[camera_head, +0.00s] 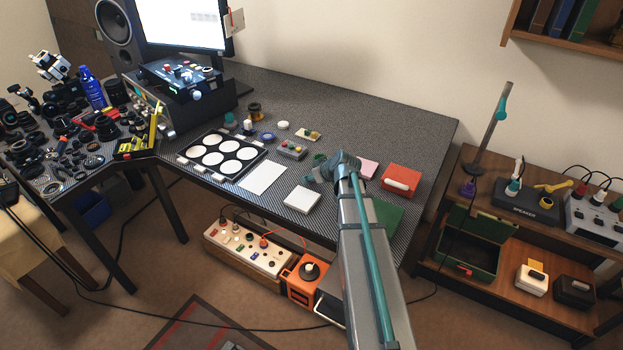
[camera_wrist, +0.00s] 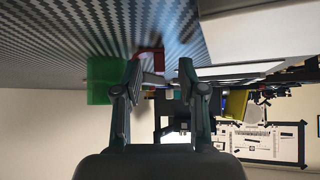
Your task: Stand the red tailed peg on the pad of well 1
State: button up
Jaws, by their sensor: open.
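The black tray (camera_head: 182,158) on the patterned bench holds several white round pads in wells, two rows of them. No well number is readable, so I cannot tell which is well 1. I cannot make out the red tailed peg for certain in the head view. My gripper (camera_head: 318,172) is over the bench, right of the tray and beyond a white block (camera_head: 301,198). In the wrist view my gripper (camera_wrist: 160,76) has its fingers apart with nothing clearly held. A red shape (camera_wrist: 148,54) shows behind the fingers; I cannot tell what it is.
A white sheet (camera_head: 262,177) lies between tray and white block. A grey box with small knobs (camera_head: 291,150) sits behind the sheet. A red box (camera_head: 400,181) and pink pad (camera_head: 368,169) are at the right, with a green mat (camera_head: 388,214) nearer. The back right bench is clear.

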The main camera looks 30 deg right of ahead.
jog(key=shift+w+f, duration=0.1)
jog(key=shift+w, duration=0.1)
grip_shut()
dwell(0.4)
